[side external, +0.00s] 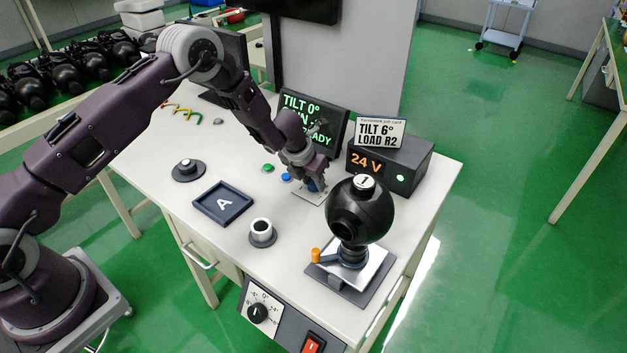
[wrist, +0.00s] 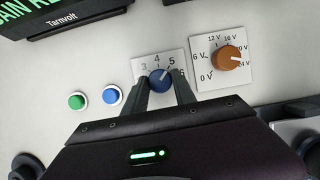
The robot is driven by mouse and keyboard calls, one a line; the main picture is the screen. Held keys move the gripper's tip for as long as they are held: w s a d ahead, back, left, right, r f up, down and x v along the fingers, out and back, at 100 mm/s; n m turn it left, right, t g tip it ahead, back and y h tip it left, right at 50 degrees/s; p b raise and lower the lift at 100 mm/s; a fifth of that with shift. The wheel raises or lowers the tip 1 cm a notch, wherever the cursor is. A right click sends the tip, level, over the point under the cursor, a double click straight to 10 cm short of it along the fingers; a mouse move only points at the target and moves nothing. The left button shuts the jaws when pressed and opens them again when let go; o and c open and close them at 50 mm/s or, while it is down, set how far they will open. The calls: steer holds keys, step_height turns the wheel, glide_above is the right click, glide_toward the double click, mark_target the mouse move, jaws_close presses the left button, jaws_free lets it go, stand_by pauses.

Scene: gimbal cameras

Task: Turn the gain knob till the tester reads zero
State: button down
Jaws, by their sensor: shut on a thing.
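The gain knob (wrist: 161,80) is a blue knob on a white plate with a scale showing 3, 4, 5 and 6. Its white mark points up and right, near 5. My gripper (wrist: 164,84) is shut on it, with one finger on each side. In the side view my gripper (side external: 313,184) reaches down to the table, hiding most of the knob. The tester screen (side external: 300,103) reads "TILT 0°" on top and ends in "READY".
Beside the gain knob is an orange voltage knob (wrist: 229,57). Green (wrist: 77,101) and blue (wrist: 113,95) buttons lie left. The supply box (side external: 405,168) shows 24 V and bears a "TILT 6° LOAD R2" card (side external: 380,132). A black ball camera (side external: 360,208) stands close right.

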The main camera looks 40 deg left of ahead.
steer(key=m+h, duration=0.1)
steer(key=m, duration=0.2)
steer(key=shift+a+h, duration=0.15)
steer(key=shift+h, duration=0.15)
steer(key=shift+m+g+h, duration=0.3)
steer(key=shift+m+h, duration=0.3)
steer(key=shift+m, duration=1.3)
steer(key=c, duration=1)
jaws_free()
steer(key=shift+c, duration=0.2)
steer(key=shift+r, duration=0.15)
steer(key=v, duration=0.6)
steer(key=shift+r, duration=0.4)
steer(key=shift+s+a, duration=0.1)
steer(key=shift+a, duration=0.05)
